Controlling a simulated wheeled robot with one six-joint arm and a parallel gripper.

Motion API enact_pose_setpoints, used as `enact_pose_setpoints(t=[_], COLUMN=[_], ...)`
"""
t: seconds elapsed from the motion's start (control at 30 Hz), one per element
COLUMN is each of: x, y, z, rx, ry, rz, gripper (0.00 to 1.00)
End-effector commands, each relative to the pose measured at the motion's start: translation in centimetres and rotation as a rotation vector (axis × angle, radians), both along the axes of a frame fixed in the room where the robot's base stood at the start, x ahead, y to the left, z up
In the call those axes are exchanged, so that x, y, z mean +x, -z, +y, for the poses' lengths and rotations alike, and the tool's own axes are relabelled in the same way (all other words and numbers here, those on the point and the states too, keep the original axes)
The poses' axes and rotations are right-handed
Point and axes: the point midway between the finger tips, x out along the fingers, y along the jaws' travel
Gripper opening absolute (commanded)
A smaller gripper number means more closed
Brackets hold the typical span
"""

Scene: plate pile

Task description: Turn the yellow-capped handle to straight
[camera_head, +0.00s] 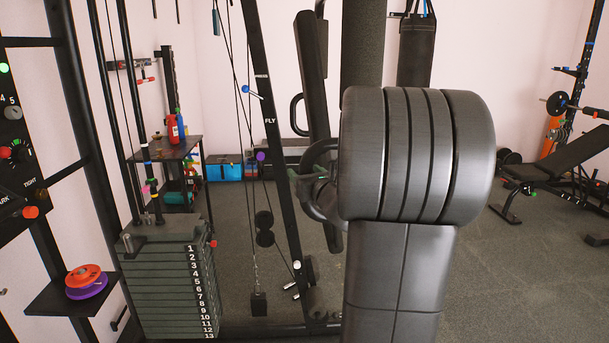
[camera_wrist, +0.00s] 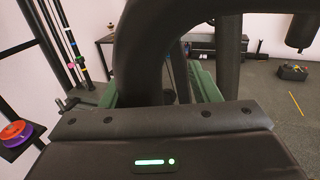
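I cannot make out a yellow-capped handle in either view. In the head view, the upright labelled FLY (camera_head: 270,122) carries a blue-capped lever (camera_head: 246,89), with a purple knob (camera_head: 260,156) to its left. I see nothing held.
A numbered weight stack (camera_head: 165,290) stands at left, near a shelf with orange and purple plates (camera_head: 86,281). A control panel (camera_head: 15,150) is at the far left. Open floor (camera_head: 500,280) lies at right.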

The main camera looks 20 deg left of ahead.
Motion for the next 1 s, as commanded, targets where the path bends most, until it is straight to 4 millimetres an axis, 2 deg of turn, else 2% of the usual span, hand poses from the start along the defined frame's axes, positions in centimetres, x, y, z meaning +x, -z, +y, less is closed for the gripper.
enact_pose_setpoints(t=[0.3, 0.47, 0.8, 1.0], x=[-0.2, -1.3, -6.8, -9.4], y=[0.0, 0.1, 0.0, 0.0], z=[-0.1, -1.1, -5.6, -7.7], rx=[0.0, -0.001, -0.002, -0.002], ry=[-0.001, 0.0, 0.005, 0.004], rz=[0.0, -0.001, -0.001, -0.001], gripper=[0.52, 0.52, 0.52, 0.52])
